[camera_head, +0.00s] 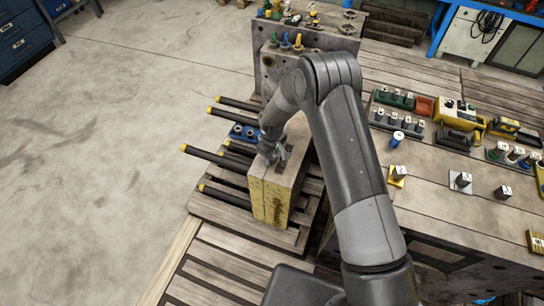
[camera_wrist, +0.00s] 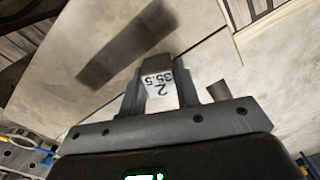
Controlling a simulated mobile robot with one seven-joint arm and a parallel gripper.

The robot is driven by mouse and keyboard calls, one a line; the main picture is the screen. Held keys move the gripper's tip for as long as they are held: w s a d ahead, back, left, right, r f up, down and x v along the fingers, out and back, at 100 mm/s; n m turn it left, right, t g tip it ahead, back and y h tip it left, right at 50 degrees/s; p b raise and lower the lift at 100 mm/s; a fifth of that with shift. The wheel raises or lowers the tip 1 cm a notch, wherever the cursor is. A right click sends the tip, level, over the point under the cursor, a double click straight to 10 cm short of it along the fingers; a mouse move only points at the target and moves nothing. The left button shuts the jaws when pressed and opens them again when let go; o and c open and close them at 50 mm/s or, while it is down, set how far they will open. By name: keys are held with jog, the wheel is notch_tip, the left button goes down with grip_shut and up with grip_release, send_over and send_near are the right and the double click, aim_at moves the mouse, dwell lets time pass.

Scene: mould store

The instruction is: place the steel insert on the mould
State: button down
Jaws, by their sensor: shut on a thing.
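The mould (camera_head: 270,203) is a block with yellow, stained sides and a grey top, standing on a wooden pallet. My gripper (camera_head: 275,153) is low over the mould's top. In the wrist view my gripper (camera_wrist: 160,92) is shut on the steel insert (camera_wrist: 158,88), a small grey piece with a white label reading "2 35.5". The mould's pale top (camera_wrist: 85,50) fills much of the wrist view, with a dark elongated patch on it; I cannot tell if it is a shadow or a recess. The insert's underside is hidden, so contact with the mould cannot be told.
Black bars with yellow ends (camera_head: 202,153) stick out left of the mould. A blue holder (camera_head: 242,132) lies behind it. The workbench (camera_head: 430,215) at right carries small labelled pieces (camera_head: 460,180), a yellow box (camera_head: 455,110) and trays. The floor at left is clear.

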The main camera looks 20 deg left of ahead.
jog(key=shift+f, duration=0.2)
jog(key=c, duration=1.1)
grip_release()
jog(key=shift+r, duration=0.1)
notch_tip(320, 180, up, 12)
